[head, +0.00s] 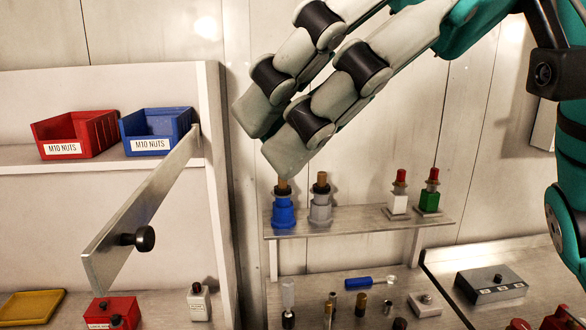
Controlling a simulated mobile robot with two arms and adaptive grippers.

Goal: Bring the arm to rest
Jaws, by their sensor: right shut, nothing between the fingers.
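My right gripper (262,142) comes in from the upper right in the head view. Its two grey fingers with black joints lie close together, shut with nothing between them. The fingertips appear just above and in front of the small shelf (345,228), over the blue fitting (283,210). One fingertip overlaps the top of the blue fitting in the picture; I cannot tell whether they touch. My left gripper is not in view.
Beside the blue fitting stand a grey fitting (321,205), a white one (398,197) and a green one (430,195). A metal plate with a black knob (145,238) juts out at left. Red (88,132) and blue (158,128) bins sit on the left shelf.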

